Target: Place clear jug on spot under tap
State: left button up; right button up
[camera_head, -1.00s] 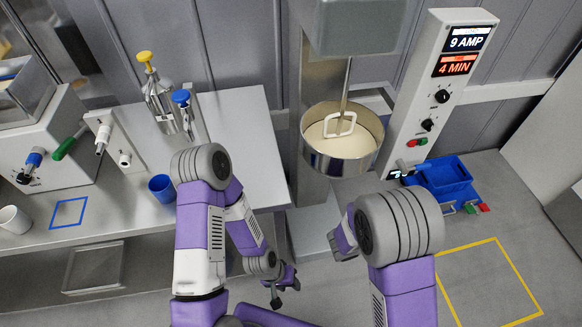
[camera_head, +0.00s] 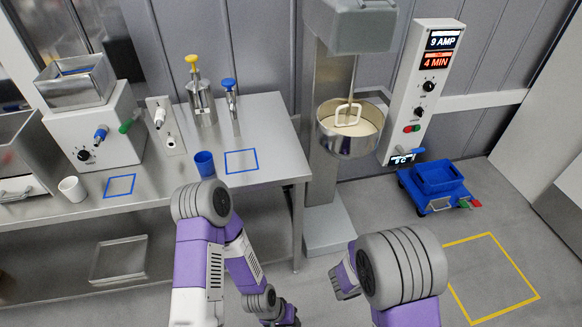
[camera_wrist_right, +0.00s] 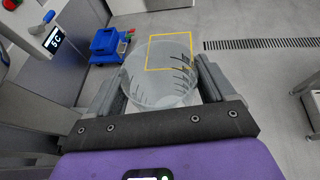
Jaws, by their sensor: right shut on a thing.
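The clear jug (camera_wrist_right: 158,85), with black graduation marks, shows in the right wrist view between the two grey fingers of my right gripper (camera_wrist_right: 166,72), which is shut on it. The floor shows through its wall. In the head view the jug and right gripper are not visible. A tap with a blue handle (camera_head: 410,154) and a "5 C" display sits low on the control panel; the display (camera_wrist_right: 53,40) also shows in the right wrist view. I cannot make out a marked spot under it. My left gripper (camera_head: 284,316) is cut off at the head view's bottom edge.
A mixer bowl (camera_head: 350,130) stands left of the panel. A blue cart (camera_head: 437,190) is on the floor beneath the tap, beside a yellow floor square (camera_head: 492,272). The steel table (camera_head: 270,135) holds a blue cup (camera_head: 204,164), a white cup (camera_head: 72,189) and dispensers.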

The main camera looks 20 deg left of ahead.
aim_at(242, 165)
jog(key=u, duration=1.05)
